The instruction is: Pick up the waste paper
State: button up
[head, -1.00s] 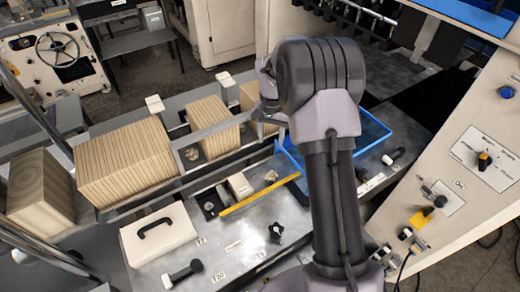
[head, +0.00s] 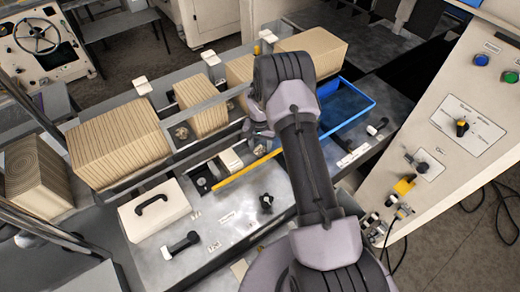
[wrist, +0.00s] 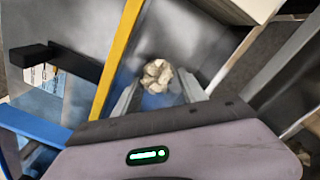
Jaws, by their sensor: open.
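A crumpled ball of waste paper (wrist: 157,76) lies on the grey metal deck in the wrist view, just ahead of and between my gripper's fingers (wrist: 158,92). In the head view this paper (head: 259,150) shows small beside the yellow strip (head: 235,172), close under my gripper (head: 258,133). My gripper is open, with one finger on each side of the paper; I cannot tell whether either touches it. A second crumpled wad (head: 182,132) lies farther left, behind the metal rail.
A blue tray (head: 372,102) stands right of my arm. Striped paper blocks (head: 118,145) line the machine behind the rail (head: 150,174). A white case with a black handle (head: 155,208) and black levers (head: 182,243) stand on the deck. The control panel (head: 440,150) is at right.

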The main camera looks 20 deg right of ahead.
jog(key=shift+s, duration=0.1)
jog(key=shift+c, duration=0.2)
jog(key=shift+r, duration=0.1)
jog(key=c, duration=0.3)
grip_shut()
